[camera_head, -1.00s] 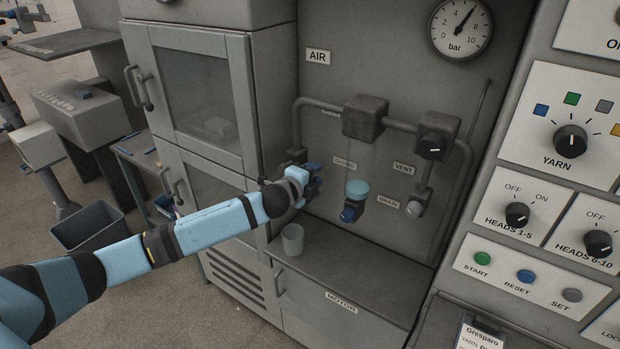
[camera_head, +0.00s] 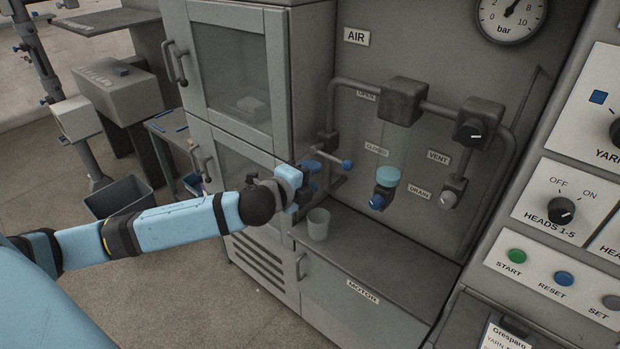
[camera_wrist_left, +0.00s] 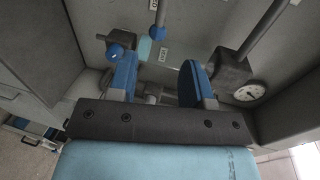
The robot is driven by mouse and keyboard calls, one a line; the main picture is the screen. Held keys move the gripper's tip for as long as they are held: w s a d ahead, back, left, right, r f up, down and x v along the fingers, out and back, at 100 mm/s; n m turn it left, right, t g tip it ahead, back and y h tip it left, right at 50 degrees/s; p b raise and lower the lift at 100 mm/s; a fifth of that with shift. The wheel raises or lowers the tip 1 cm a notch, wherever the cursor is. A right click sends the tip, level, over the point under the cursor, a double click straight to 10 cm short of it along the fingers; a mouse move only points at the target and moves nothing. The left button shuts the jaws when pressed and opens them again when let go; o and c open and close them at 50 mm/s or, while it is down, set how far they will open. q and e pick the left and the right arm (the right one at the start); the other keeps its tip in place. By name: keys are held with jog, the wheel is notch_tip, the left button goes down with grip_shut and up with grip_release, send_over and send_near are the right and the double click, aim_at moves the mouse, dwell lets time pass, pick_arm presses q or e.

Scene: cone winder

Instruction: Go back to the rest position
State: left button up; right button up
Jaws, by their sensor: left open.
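My left gripper (camera_head: 318,180) reaches in from the left in the head view, in front of the air panel beside the grey cabinet. In the left wrist view its two blue fingers (camera_wrist_left: 160,80) stand apart with nothing between them. A blue-tipped valve lever (camera_head: 346,164) on the air pipe is just right of the gripper and appears apart from it; a blue knob (camera_wrist_left: 115,51) shows beyond the left finger in the wrist view. My right gripper is not in view.
A cup (camera_head: 318,224) stands on the motor ledge (camera_head: 400,262) below the gripper. The filter bowl with a blue drain knob (camera_head: 377,201) hangs to the right. A cabinet (camera_head: 232,70) stands behind the arm.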

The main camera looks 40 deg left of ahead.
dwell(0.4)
pick_arm(q)
jog(key=s+d+f+n+g, duration=0.1)
jog(key=s+d+f+n, duration=0.4)
jog(key=s+f, duration=0.3)
jog(key=s+d+f+n+g+h+p, duration=0.1)
jog(key=s+d+f+n+g, duration=0.1)
jog(key=s+d+f+n, duration=0.3)
jog(key=s+d+f+n+g+p, duration=0.1)
jog(key=s+d+f+n, duration=0.4)
jog(key=s+f, duration=0.6)
notch_tip(320, 180, down, 2)
jog(key=shift+s+d+n+g+h, duration=0.3)
jog(key=shift+s+n+g+h, duration=0.1)
jog(key=shift+n, duration=0.2)
jog(key=shift+w, duration=0.1)
